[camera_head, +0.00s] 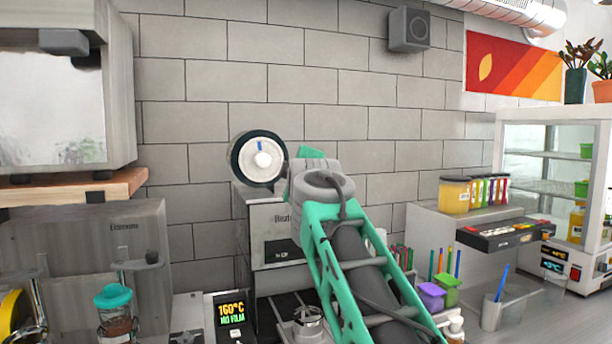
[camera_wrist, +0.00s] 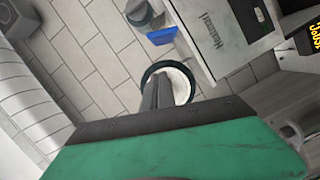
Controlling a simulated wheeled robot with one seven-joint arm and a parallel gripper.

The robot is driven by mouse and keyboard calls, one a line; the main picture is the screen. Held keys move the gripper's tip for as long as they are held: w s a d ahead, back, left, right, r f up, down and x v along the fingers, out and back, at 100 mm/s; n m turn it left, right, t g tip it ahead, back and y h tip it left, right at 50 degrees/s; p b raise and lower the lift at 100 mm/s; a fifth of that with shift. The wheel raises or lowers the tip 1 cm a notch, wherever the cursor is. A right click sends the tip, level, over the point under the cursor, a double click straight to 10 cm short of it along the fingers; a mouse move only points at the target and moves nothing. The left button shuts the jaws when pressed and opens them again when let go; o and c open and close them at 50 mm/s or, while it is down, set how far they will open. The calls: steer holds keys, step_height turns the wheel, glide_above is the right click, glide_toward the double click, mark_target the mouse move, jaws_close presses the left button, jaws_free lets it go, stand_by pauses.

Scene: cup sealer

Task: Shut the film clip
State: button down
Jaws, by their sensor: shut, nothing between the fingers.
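The cup sealer (camera_head: 278,225) stands against the tiled wall, partly hidden behind my arm. A film roll (camera_head: 258,159) with a dark rim and white face sits above its left side. My gripper (camera_wrist: 158,90) is shut and empty. In the wrist view its dark fingers point up the picture, in front of the film roll (camera_wrist: 183,83); I cannot tell whether they touch it. A blue tab (camera_wrist: 163,36) beside the sealer body (camera_wrist: 210,35) may be the film clip; I cannot tell whether it is open. In the head view my arm hides the fingers.
A lit display (camera_head: 230,311) reads 160°C and NO FILM. A blender cup with a teal lid (camera_head: 113,297) stands at the left. Jars (camera_head: 455,193), pen holders (camera_head: 445,290) and a glass cabinet (camera_head: 545,165) are at the right. The wall above the roll is clear.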

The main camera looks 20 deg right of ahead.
steer(key=w+d+f+p, duration=0.2)
steer(key=w+d+p, duration=0.3)
steer(key=w, duration=0.4)
steer(key=shift+w+d+f+p, duration=0.2)
steer(key=shift+w+d+p, duration=0.15)
steer(key=shift+d, duration=0.1)
steer(key=shift+a, duration=0.1)
